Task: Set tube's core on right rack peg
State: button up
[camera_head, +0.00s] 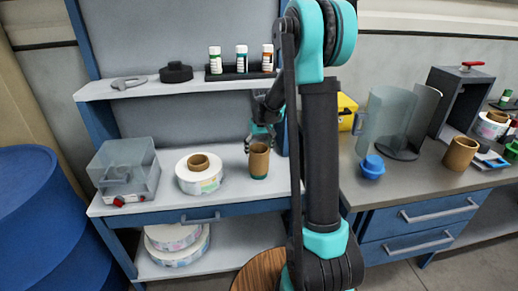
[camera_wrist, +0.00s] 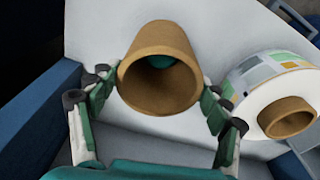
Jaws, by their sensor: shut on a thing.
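A brown cardboard tube core (camera_head: 259,160) stands upright, or nearly so, on the right part of the white rack shelf (camera_head: 228,192). A green band shows at its foot. My gripper (camera_head: 262,132) reaches down to it from above. In the wrist view the core (camera_wrist: 160,80) lies between the fingers of my gripper (camera_wrist: 155,92), which is shut on it. A bit of green shows inside its open end. I cannot tell whether this green is the right peg, or whether the core's foot touches the shelf. No bare peg shows clearly.
A label reel (camera_head: 200,182) with a brown core lies to the left; it also shows in the wrist view (camera_wrist: 275,85). A clear box (camera_head: 124,170) stands further left. Small bottles (camera_head: 242,60) line the shelf above. The right bench (camera_head: 420,176) holds another brown core (camera_head: 460,154).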

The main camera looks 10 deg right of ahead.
jog(key=shift+f, duration=0.95)
jog(key=o, duration=1.6)
jog(key=r, duration=0.4)
jog(key=s+r, duration=0.1)
jog(key=r, duration=0.7)
jog(key=shift+s+d, duration=0.1)
jog(key=shift+s, duration=0.1)
